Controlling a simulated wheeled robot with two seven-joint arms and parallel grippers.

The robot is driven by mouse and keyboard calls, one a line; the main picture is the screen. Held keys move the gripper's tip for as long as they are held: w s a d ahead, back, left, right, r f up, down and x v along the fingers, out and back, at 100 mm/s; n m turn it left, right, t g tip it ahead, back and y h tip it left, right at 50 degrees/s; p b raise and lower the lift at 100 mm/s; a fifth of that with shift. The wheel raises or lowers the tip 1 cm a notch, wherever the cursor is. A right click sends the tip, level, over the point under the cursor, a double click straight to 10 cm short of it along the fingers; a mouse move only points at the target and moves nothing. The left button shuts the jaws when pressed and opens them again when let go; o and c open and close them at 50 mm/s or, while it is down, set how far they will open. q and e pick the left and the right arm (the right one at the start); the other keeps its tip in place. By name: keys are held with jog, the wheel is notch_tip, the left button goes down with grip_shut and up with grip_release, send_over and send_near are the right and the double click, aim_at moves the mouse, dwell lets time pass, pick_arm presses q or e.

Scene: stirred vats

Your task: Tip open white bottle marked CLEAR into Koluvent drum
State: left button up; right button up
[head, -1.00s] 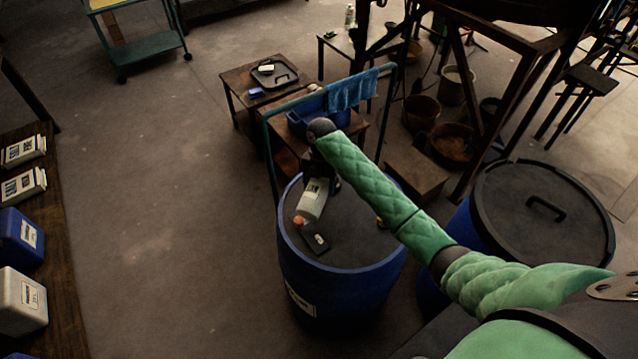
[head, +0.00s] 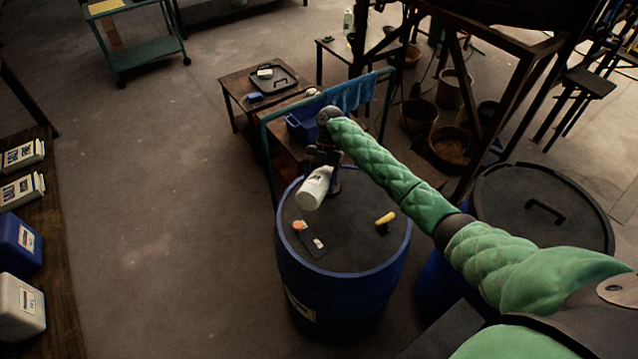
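The white bottle (head: 315,188) is tilted above the dark top of a blue drum (head: 335,268) in the middle of the head view. My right gripper (head: 324,160), on the green-sleeved arm from the right, is around the bottle's upper part and appears shut on it. A small dark print shows on the bottle; I cannot read it. I cannot make out the bottle's mouth or any stream. The drum's label (head: 300,305) is too small to read. My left gripper is not in view.
On the drum top lie an orange cap-like piece (head: 299,225), a dark flat item (head: 313,243) and a yellow piece (head: 385,218). A second drum with a handled black lid (head: 540,215) stands at right. A rail with a blue towel (head: 352,92) stands behind. Floor at left is clear.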

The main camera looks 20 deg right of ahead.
jog(key=shift+w+d+r+g+y, duration=0.2)
jog(key=shift+w+r+g+y, duration=0.1)
jog(key=shift+r+g, duration=0.1)
jog(key=shift+r, duration=0.15)
dwell(1.8)
